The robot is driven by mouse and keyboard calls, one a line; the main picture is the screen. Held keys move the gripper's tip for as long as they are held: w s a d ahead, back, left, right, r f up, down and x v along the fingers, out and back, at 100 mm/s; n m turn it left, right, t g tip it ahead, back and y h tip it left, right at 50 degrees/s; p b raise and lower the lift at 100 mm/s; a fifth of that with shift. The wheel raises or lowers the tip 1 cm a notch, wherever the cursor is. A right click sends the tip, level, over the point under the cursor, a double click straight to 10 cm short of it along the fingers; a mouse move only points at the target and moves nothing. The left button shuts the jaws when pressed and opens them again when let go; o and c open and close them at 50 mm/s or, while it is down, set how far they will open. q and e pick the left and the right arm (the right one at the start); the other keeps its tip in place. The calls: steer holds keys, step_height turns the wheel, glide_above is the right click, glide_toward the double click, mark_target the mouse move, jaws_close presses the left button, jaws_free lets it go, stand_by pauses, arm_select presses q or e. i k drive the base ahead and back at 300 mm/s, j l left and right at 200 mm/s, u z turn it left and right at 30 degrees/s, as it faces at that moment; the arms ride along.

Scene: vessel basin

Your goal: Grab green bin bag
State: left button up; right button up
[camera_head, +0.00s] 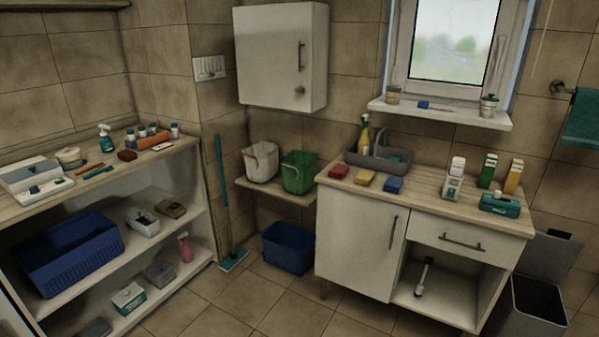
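I see nothing that is clearly a green bin bag. A green bucket-like container (299,172) stands on a low wall shelf, with a thin dark handle across it. A teal pack with a pale label (499,204) lies at the right front of the wooden counter (429,193). A green and white upright carton (487,171) stands behind it. I cannot tell whether any of these is a bag. Neither of my grippers is in view.
A white bucket (261,162) stands left of the green container. Below are a blue tub (288,248) and a teal mop (225,200). An open grey bin (535,305) stands at right. Left shelves hold a blue basket (68,255). The middle floor is clear.

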mark_target(298, 167)
steer(key=i+z, duration=0.1)
steer(key=i, duration=0.8)
steer(key=i+j, duration=0.1)
steer(key=i, duration=0.8)
steer(key=i+j+z, duration=0.15)
steer(key=i, duration=0.75)
